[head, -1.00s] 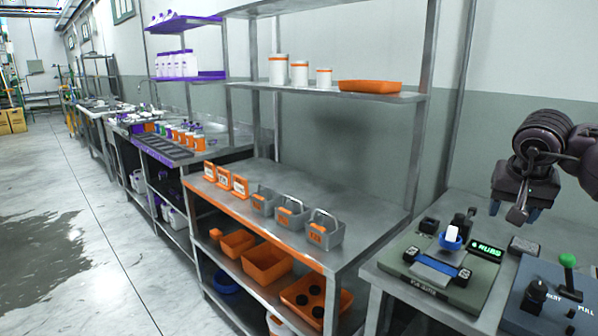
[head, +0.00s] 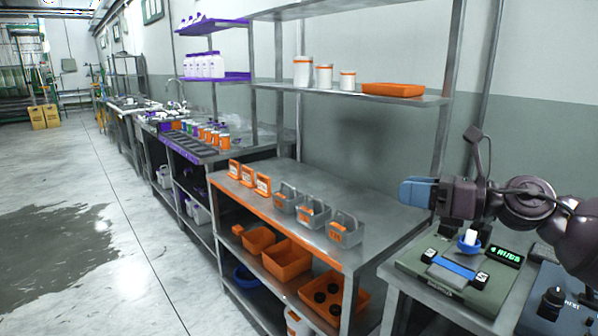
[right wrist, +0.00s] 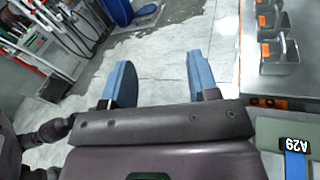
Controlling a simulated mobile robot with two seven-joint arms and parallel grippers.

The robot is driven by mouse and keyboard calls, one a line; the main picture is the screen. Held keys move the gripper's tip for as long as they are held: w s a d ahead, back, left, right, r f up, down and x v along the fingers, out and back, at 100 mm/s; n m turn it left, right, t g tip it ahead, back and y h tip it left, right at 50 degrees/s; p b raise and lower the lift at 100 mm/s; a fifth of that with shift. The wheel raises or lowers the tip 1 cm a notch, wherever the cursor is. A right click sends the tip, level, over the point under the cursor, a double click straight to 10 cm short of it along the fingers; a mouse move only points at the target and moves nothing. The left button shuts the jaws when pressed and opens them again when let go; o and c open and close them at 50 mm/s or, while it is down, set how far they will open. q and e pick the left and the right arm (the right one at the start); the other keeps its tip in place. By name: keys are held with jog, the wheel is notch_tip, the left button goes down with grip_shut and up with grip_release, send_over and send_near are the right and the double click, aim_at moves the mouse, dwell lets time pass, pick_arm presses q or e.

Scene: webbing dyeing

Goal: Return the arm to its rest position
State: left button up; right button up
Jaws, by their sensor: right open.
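My right gripper (head: 418,192) comes in from the right in the head view, with its blue fingers pointing left above the right end of the steel table. In the right wrist view its two blue fingers (right wrist: 160,82) stand wide apart with only floor between them, so it is open and empty. My right arm (head: 530,203) stretches back to the right edge. The grey-green device (head: 445,278) with a blue strip and a green display stands below the gripper, apart from it. My left gripper is not in view.
Grey caddies (head: 345,230) and orange-framed cards (head: 248,177) stand on the steel table (head: 385,205). A shelf above holds white jars (head: 302,72) and an orange tray (head: 393,90). A control box (head: 555,300) is at the lower right. The floor (head: 90,270) at left is clear.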

jog(key=s+d+f+m+t+h+p, duration=0.1)
jog(key=s+d+f+m+t+h, duration=0.15)
jog(key=f+m, duration=0.7)
jog(key=s+d+f+m+t+h+p, duration=0.1)
jog(key=s+f+m+t+h, duration=0.4)
jog(key=m, duration=0.8)
jog(key=s+d+f+m+t+h+p, duration=0.1)
jog(key=f+m+h, duration=0.2)
jog(key=f+m, duration=0.7)
pick_arm(q)
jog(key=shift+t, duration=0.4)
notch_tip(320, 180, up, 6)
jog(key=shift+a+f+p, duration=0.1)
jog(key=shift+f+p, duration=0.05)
jog(key=shift+p, duration=1.1)
pick_arm(e)
jog(key=s+d+f+m+g+h, duration=0.1)
jog(key=s+f+m, duration=0.5)
jog(key=s, duration=0.7)
jog(key=s+d+f+m+g+h, duration=0.2)
jog(key=s+f+m+g, duration=0.3)
jog(key=s+f, duration=0.5)
jog(key=s+m+h, duration=0.1)
jog(key=s, duration=0.2)
jog(key=shift+s, duration=0.4)
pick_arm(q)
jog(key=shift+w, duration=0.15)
pick_arm(e)
jog(key=shift+a+h, duration=0.1)
jog(key=shift+h, duration=0.15)
